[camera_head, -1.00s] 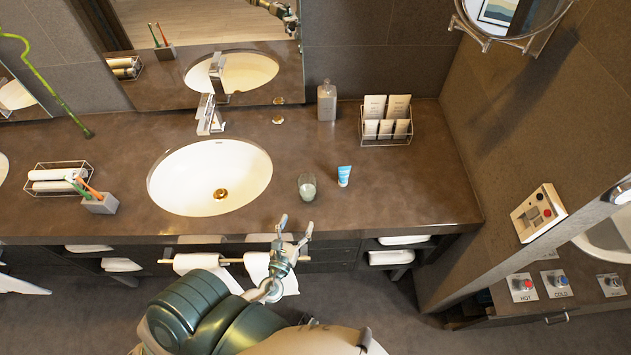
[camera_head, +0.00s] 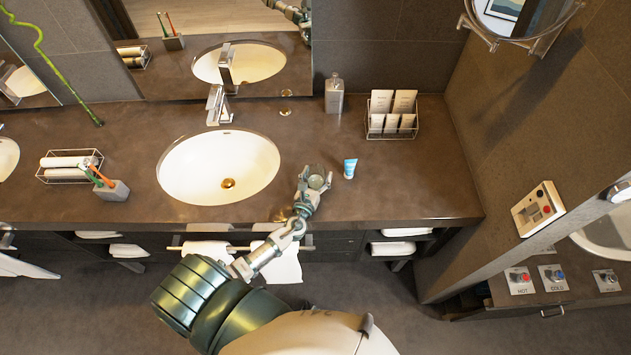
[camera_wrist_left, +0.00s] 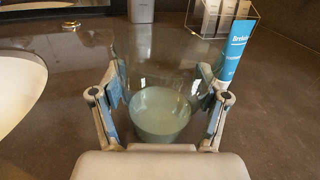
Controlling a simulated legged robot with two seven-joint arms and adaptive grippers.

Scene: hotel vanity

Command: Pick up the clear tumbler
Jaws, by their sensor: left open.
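The clear tumbler (camera_head: 316,178) stands upright on the brown counter, right of the oval sink. In the left wrist view the tumbler (camera_wrist_left: 160,112) is see-through with a pale greenish base, and it sits between the fingers. My left gripper (camera_head: 315,181) is open around the tumbler, with one finger on each side. In the wrist view the left gripper (camera_wrist_left: 162,98) shows a finger at each side of the glass; whether either touches it I cannot tell. The near lower part of the tumbler is hidden by the gripper in the head view. My right gripper is not in view.
A blue and white tube (camera_head: 350,168) stands just right of the tumbler. The sink (camera_head: 190,172) is to the left. A soap bottle (camera_head: 334,95) and a wire rack of packets (camera_head: 393,115) stand behind. The counter to the right (camera_head: 420,185) is clear.

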